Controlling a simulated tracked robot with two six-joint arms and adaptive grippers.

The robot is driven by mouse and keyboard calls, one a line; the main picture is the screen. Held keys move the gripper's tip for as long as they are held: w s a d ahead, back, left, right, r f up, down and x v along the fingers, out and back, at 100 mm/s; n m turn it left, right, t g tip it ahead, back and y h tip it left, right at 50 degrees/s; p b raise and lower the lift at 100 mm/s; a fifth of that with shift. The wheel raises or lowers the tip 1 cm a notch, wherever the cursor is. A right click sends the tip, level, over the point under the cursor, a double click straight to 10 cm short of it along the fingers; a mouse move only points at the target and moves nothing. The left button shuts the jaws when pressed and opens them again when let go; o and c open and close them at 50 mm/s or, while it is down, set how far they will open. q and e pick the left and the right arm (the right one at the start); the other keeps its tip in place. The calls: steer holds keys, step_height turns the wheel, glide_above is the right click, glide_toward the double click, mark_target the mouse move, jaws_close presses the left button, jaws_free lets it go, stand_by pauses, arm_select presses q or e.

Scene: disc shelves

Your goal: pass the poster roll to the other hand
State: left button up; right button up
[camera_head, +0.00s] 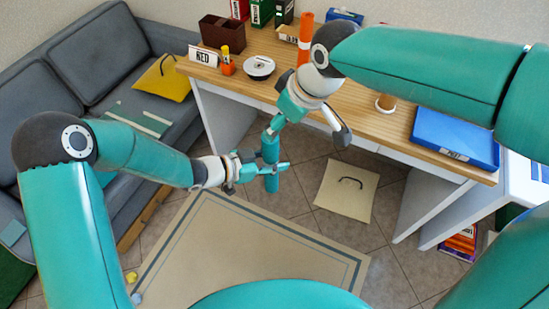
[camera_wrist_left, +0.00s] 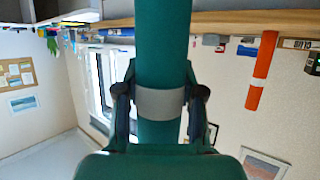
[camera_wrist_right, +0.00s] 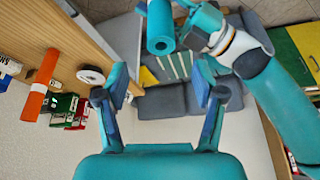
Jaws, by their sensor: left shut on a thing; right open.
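The poster roll, a teal tube (camera_head: 270,150), is held upright in my left gripper (camera_head: 268,170), in front of the desk and above the floor. In the left wrist view the roll (camera_wrist_left: 163,40) rises between the two fingers of my left gripper (camera_wrist_left: 160,97), with a grey band at the grip. My right gripper (camera_head: 309,122) is open and empty, close to the roll's upper part. In the right wrist view one open end of the roll (camera_wrist_right: 160,30) lies ahead of the spread fingers (camera_wrist_right: 163,88), not between them. Whether a right finger touches the roll is unclear.
A grey sofa (camera_head: 100,45) stands left. A beige rug (camera_head: 235,250) covers the floor.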

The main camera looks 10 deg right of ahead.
steer(key=s+d+f+m+g, duration=0.1)
steer(key=s+f+m, duration=0.15)
steer(key=f, duration=0.75)
steer(key=s+d+f+m+g+y, duration=0.1)
steer(key=s+f+m, duration=0.15)
steer(key=f, duration=0.65)
steer(key=s+d+f+m+g, duration=0.1)
steer(key=s+d+f+m, duration=0.15)
steer(key=f, duration=0.75)
steer(key=s+d+f+m, duration=0.2)
steer(key=s+f+m, duration=0.1)
steer(key=s+f, duration=0.5)
steer(key=shift+s, duration=0.6)
